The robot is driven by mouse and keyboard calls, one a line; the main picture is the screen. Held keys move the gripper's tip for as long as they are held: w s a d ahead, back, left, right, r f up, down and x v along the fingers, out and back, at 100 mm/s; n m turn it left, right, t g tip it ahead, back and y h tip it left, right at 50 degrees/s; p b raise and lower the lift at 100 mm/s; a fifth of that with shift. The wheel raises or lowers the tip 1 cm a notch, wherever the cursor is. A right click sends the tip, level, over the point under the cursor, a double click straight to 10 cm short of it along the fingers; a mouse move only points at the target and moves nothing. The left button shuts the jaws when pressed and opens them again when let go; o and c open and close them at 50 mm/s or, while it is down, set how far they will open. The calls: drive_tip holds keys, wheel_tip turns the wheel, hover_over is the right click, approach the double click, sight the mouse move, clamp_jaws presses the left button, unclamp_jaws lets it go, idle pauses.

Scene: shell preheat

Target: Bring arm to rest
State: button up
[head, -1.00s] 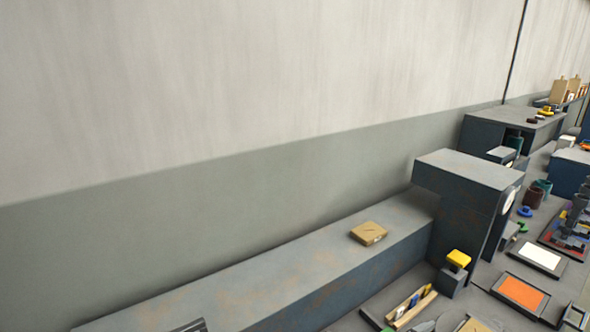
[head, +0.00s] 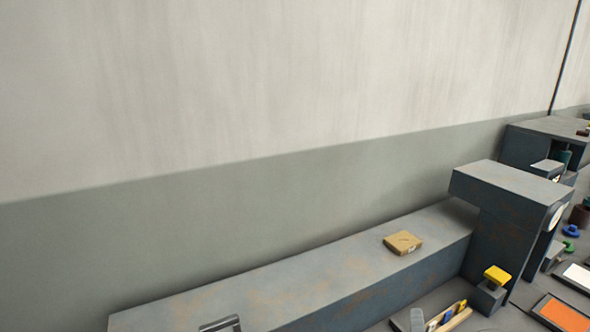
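My gripper and arm are not clearly in view; only the head view is given. A grey metal piece (head: 220,324) shows at the bottom edge, cut off by the frame, and I cannot tell what it belongs to. No finger or held thing can be made out.
A long grey ledge (head: 300,285) runs along the wall with a small cardboard box (head: 403,242) on it. A tall dark housing (head: 500,225) stands at its right end. A yellow-topped block (head: 497,275), a tray with small items (head: 445,318) and an orange panel (head: 562,314) lie lower right.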

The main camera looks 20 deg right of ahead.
drive_tip(key=s+a+f+m+t+y+b, duration=0.1)
drive_tip(key=s+a+m+t+y+b, duration=0.15)
drive_tip(key=s+a+m+y, duration=0.4)
drive_tip(key=s+a+f+m+t+y+b, duration=0.1)
drive_tip(key=s+a+f+m+t+y, duration=0.15)
drive_tip(key=a, duration=0.75)
drive_tip(key=s+a+f+m+b, duration=0.1)
drive_tip(key=s+a+m+b, duration=0.1)
drive_tip(key=s, duration=0.6)
drive_tip(key=s+a+f+m+y+b, duration=0.1)
drive_tip(key=s+a+m+b, duration=0.1)
drive_tip(key=s, duration=0.7)
drive_tip(key=shift+f+b, duration=0.2)
drive_tip(key=shift+b, duration=0.45)
drive_tip(key=shift+a, duration=0.1)
